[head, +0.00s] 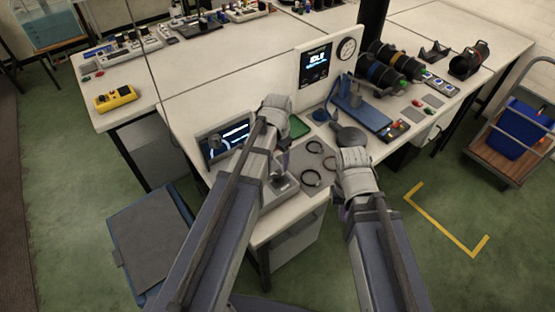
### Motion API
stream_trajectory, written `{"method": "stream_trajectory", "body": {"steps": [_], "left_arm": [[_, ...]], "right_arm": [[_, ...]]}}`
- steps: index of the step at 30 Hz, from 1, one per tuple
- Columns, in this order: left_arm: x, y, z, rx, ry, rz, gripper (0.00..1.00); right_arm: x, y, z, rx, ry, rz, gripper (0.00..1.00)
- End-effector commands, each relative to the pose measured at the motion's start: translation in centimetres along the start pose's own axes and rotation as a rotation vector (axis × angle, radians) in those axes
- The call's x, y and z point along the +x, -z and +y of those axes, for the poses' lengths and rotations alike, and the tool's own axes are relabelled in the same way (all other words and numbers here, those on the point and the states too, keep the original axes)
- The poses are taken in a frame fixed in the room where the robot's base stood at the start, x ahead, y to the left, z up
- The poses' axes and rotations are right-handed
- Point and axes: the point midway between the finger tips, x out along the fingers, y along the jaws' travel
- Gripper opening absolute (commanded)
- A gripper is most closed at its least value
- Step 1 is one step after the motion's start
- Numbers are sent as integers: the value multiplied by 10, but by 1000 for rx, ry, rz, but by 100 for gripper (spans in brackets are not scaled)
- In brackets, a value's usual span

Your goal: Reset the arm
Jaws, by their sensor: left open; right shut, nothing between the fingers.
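My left arm reaches in over the near workbench, with its gripper (276,104) at the far end beside a green tray (299,126). It is open, and its fingers are mostly hidden by the wrist. My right gripper (350,152) is over the bench, right of several dark rings (312,178) on a grey mat. It is shut with nothing visible in it, and its fingertips are hard to make out. A dark round object (347,134) shows just beyond it. Dark cylinders with coloured bands (388,66) lie at the back of the bench.
A panel reading IDLE (316,62) with a gauge (346,48) stands at the back. A tilted screen (226,139) sits left of my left arm. A blue fixture (362,108) and buttons (397,129) lie to the right. A cart (512,145) stands on the floor at right.

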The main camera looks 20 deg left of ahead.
Motion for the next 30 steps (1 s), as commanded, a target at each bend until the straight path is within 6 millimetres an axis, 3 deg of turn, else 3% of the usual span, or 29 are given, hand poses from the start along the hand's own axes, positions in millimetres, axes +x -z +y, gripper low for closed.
{"method": "stream_trajectory", "body": {"steps": [3,20,23,27,30], "left_arm": [[-10,0,0,0,0,0,67],[-9,-2,4,-1,1,-2,67],[-9,-12,33,-10,9,-13,67],[-9,-38,94,-53,37,-40,67],[-10,-57,127,-86,60,-53,67]], "right_arm": [[-10,-1,1,0,0,0,0],[-9,0,1,0,0,0,0],[-9,0,1,0,0,0,0],[-9,0,1,0,0,0,0],[-9,0,1,0,0,0,0]]}}
